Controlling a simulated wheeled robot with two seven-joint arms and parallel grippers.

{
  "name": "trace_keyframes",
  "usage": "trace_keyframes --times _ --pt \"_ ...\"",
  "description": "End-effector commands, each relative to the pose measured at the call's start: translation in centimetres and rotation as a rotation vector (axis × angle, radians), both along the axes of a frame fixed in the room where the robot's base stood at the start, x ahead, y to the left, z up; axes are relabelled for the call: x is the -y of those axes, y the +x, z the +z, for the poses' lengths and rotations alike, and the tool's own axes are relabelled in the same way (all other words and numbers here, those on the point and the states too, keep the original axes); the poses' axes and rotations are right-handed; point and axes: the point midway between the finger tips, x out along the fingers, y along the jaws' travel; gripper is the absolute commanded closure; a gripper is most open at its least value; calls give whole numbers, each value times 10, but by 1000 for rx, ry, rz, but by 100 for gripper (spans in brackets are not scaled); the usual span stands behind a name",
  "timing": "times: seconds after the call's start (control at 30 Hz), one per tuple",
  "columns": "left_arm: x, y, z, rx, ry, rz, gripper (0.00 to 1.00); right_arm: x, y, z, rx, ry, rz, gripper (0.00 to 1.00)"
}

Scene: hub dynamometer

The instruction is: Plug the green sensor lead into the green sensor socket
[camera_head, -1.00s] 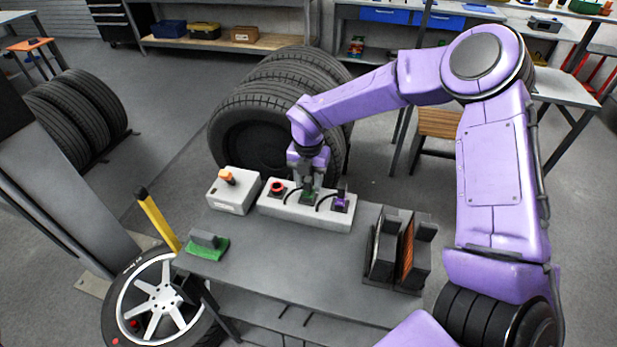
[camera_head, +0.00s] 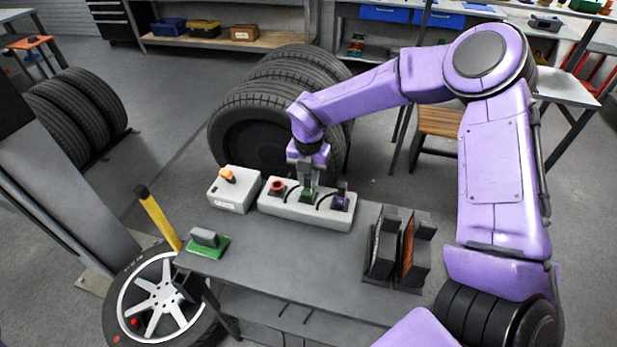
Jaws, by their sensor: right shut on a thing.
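My right gripper (camera_head: 309,178) points down over the middle of a light grey rack (camera_head: 275,207) on the bench. It is shut on the green sensor lead (camera_head: 307,195), whose green plug shows at the rack's middle position, below the fingers. A red lead (camera_head: 277,187) sits in the rack to its left and a purple lead (camera_head: 340,202) to its right. I cannot tell whether the green plug is clear of the rack. I cannot make out a green sensor socket for certain. My left gripper is not in view.
A white box with an orange knob (camera_head: 228,176) stands left of the rack. A green pad with a grey block (camera_head: 209,250) lies at the bench's left edge. A dark holder with upright discs (camera_head: 385,262) stands at right. A wheel (camera_head: 158,298) is lower left. The bench's middle is clear.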

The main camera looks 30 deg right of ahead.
Motion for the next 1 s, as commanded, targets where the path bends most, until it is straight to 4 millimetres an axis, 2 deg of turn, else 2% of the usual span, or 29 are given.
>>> trace_keyframes --times 0.47,1.0 --pt "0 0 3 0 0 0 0 0 0 5 1 -1 0 100" --pt "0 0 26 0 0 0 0 0 0 36 1 1 1 100"
